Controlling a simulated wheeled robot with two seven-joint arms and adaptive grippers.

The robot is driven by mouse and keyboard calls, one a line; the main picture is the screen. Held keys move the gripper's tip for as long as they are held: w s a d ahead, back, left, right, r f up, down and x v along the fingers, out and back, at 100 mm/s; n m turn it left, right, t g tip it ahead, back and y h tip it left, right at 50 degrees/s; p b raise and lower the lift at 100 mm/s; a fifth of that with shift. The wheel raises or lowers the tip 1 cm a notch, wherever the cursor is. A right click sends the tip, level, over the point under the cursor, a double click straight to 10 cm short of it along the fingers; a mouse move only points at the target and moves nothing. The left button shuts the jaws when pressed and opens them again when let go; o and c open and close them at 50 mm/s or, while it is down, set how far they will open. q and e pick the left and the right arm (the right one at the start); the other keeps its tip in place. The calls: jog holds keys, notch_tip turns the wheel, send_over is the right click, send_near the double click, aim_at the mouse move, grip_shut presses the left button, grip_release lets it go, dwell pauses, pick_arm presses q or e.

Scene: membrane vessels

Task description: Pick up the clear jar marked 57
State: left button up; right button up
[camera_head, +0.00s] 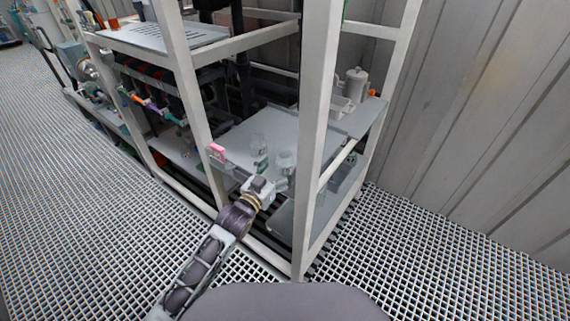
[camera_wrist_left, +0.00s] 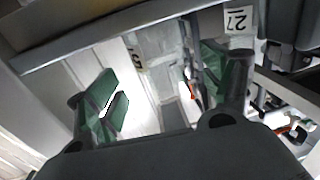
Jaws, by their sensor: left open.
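Two clear jars stand on the grey shelf (camera_head: 232,134) in the head view: one clear jar (camera_head: 258,143) further back and one clear jar (camera_head: 286,158) closer to my gripper. Their numbers are too small to read there. My left gripper (camera_head: 275,183) is at the shelf's front, just before the nearer jar. In the left wrist view my left gripper (camera_wrist_left: 163,80) has its green fingers spread wide. A pale, see-through shape with a small label (camera_wrist_left: 138,60) shows between and beyond them; its number is not clearly legible. My right gripper is out of view.
A white post (camera_head: 318,130) of the rack rises right of my arm, and another post (camera_head: 188,90) stands left. A pink block (camera_head: 216,151) lies at the shelf's front left. A white canister (camera_head: 356,82) stands further back. A label reading 27 (camera_wrist_left: 238,19) shows in the wrist view.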

aim_at(280, 166)
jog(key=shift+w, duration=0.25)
pick_arm(q)
jog(key=shift+w, duration=0.1)
jog(key=shift+x, duration=0.85)
jog(key=shift+b+x, duration=0.35)
jog(key=shift+x, duration=0.7)
jog(key=shift+w+d+f, duration=0.1)
jog(key=shift+w+d, duration=0.15)
jog(key=shift+w, duration=0.3)
jog(key=shift+c, duration=0.6)
jog(key=c, duration=1)
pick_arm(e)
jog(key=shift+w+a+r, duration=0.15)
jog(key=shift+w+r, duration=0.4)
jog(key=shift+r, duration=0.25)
